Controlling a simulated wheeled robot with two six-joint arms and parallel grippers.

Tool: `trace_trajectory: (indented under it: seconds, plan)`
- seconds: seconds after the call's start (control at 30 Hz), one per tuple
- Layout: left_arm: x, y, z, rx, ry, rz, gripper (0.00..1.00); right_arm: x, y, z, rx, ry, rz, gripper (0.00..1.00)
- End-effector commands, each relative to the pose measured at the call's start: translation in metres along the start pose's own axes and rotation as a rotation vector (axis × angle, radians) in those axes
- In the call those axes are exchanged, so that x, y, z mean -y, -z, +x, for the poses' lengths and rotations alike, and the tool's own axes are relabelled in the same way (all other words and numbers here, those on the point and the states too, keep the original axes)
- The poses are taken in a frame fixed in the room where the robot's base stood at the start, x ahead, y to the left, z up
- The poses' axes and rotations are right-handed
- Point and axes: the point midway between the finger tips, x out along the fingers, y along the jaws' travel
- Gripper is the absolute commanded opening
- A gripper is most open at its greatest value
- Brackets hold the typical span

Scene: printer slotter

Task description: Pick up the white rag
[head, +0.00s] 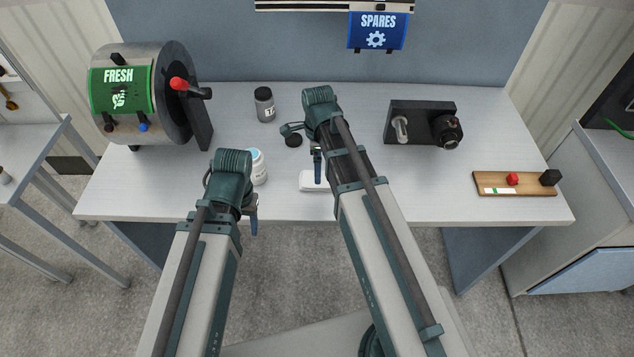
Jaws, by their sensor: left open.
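The white rag (311,182) looks like a small folded white pad lying flat on the light grey table, near its front edge and left of my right arm. My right gripper (318,167) points down just above or at the rag's far edge. It is partly hidden by its own wrist, so I cannot tell whether it touches the rag or how its jaws stand. My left gripper (251,213) is open and empty at the table's front edge, left of the rag and apart from it.
A white jar (258,168) stands close behind my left gripper. A dark-labelled jar (265,104) and a black cap (293,140) are farther back. A black device (421,122) and wooden board (514,184) sit right, with free table between.

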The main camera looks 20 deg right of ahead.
Motion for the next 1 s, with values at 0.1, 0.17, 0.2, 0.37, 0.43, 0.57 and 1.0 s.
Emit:
trace_trajectory:
  seconds: [0.1,0.17,0.2,0.37,0.43,0.57,1.0]
  plan:
    - [-0.001,0.001,0.008,0.0,0.0,0.0,0.56,-0.001,-0.001,0.008,0.0,0.0,0.0,1.0]
    - [-0.001,0.001,0.014,0.0,0.0,0.0,0.56,-0.001,-0.001,0.014,0.0,0.0,0.0,1.0]
    - [-0.002,0.001,0.019,0.0,0.0,0.0,0.56,-0.002,-0.001,0.019,0.0,0.0,0.0,1.0]
    - [-0.004,0.002,0.039,0.0,0.0,0.0,0.56,-0.004,-0.003,0.04,0.0,0.0,0.0,1.0]
    - [-0.004,0.003,0.047,0.0,0.0,0.0,0.56,-0.003,-0.003,0.048,0.0,0.0,0.0,1.0]
    - [-0.005,0.003,0.053,0.0,0.0,0.0,0.56,-0.003,-0.003,0.053,0.0,0.0,0.0,1.0]
    - [-0.005,0.003,0.051,0.0,0.0,0.0,0.56,-0.003,-0.003,0.051,0.0,0.0,0.0,0.62]
